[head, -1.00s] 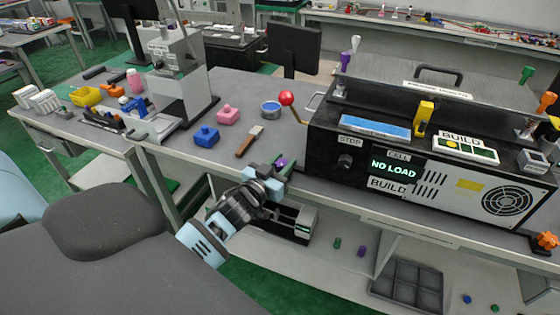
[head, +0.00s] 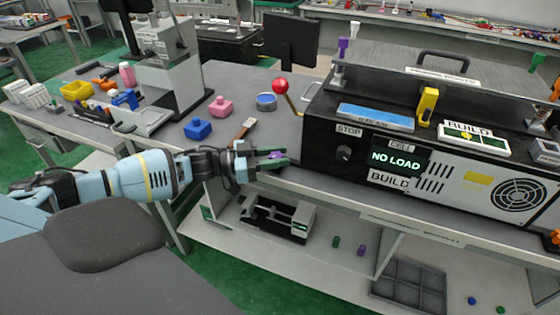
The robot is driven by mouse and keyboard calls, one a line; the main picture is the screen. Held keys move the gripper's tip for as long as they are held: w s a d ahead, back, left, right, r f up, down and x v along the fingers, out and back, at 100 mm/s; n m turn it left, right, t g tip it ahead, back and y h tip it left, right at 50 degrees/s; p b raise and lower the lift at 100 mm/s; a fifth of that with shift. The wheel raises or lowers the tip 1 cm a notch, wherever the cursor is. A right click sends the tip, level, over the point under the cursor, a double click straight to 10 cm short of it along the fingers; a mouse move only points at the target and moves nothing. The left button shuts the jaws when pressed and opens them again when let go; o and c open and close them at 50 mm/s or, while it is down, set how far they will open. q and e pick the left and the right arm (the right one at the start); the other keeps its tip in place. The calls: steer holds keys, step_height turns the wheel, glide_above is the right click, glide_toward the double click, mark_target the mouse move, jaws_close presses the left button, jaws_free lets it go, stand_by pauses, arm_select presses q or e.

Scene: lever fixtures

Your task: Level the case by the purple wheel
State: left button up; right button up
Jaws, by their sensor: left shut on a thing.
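The black case (head: 330,148) sits on the bench at the right, with a display reading "NO LOAD" (head: 396,160) on its front. A small purple wheel (head: 276,155) shows at the case's lower front left corner, mostly hidden by my fingers. My left gripper (head: 277,158) is shut on it, coming in from the left. Another purple piece (head: 343,44) stands at the back left of the case. A blue strip marked with small text (head: 376,117) and a yellow upright piece (head: 428,104) are on top. My right gripper is out of view.
A red-balled lever (head: 281,87) rises at the case's left end. A brown-handled tool (head: 246,127), a blue block (head: 198,128), a pink block (head: 221,107) and a round blue tin (head: 266,101) lie left of it. A lower shelf (head: 335,268) lies below the bench.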

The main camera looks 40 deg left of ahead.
arm_select(q)
steer(key=shift+f+m+g+h+b, duration=0.1)
steer(key=shift+m+g+h+b, duration=0.65)
steer(key=shift+g, duration=0.25)
steer(key=shift+m+h, duration=0.25)
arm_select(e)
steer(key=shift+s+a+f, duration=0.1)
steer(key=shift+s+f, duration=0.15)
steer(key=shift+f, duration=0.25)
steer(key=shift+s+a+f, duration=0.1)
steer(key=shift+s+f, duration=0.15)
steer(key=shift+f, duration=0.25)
arm_select(q)
steer(key=shift+g, duration=0.5)
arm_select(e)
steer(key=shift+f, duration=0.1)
arm_select(q)
steer(key=o, duration=1)
steer(key=shift+c, duration=0.2)
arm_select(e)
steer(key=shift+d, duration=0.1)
arm_select(q)
steer(key=b+v, duration=0.1)
steer(key=v, duration=0.6)
steer(key=shift+s+a, duration=0.2)
steer(key=shift+a, duration=0.1)
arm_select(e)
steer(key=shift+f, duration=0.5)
